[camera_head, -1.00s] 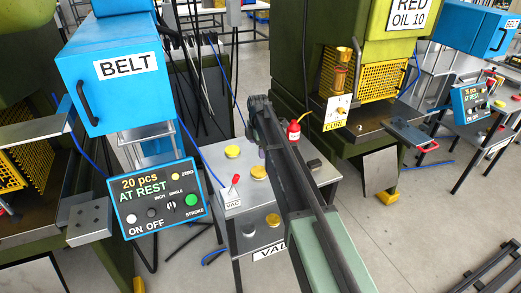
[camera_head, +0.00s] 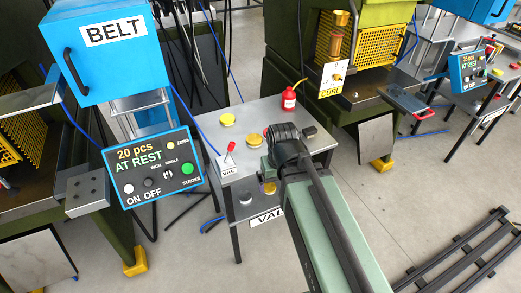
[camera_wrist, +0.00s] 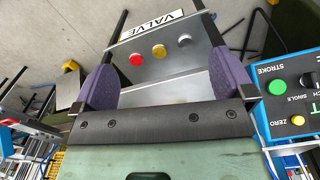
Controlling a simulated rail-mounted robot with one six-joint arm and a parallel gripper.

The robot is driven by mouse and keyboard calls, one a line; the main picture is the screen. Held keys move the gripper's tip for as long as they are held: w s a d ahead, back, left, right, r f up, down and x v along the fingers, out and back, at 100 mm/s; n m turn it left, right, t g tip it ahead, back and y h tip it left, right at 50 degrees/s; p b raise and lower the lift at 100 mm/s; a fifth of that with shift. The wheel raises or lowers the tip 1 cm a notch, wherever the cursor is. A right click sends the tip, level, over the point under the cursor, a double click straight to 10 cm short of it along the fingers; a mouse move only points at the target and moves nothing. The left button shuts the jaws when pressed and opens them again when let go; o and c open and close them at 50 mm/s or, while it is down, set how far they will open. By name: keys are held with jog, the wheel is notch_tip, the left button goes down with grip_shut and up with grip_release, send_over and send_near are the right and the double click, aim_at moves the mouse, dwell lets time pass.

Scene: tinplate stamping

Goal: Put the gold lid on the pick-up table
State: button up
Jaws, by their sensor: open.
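A third gold disc (camera_head: 268,188) lies on the lower shelf, also in the wrist view (camera_wrist: 159,50) between a red disc (camera_wrist: 136,59) and a silver disc (camera_wrist: 185,40). My gripper (camera_wrist: 165,84) is open, its two purple fingers apart with nothing held between them. In the head view its fingers are hidden by my dark wrist, at the table's front right. I cannot tell which table is the pick-up table.
A red bottle (camera_head: 289,97) and a dark block (camera_head: 310,132) stand on the table top. A red-handled lever (camera_head: 230,158) is at its left front. The blue control panel (camera_head: 152,170) is close on the left.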

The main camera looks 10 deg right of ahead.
jog(key=w+f+m+b, duration=0.1)
jog(key=w+f+m, duration=0.1)
jog(key=w, duration=2.2)
jog(key=m, duration=0.5)
send_over(254, 138)
notch_tip(254, 138, down, 11)
jog(key=b, duration=1.1)
jog(key=shift+s+r, duration=0.15)
jog(key=shift+r, duration=0.25)
jog(key=c, duration=1.1)
jog(key=shift+o, duration=0.2)
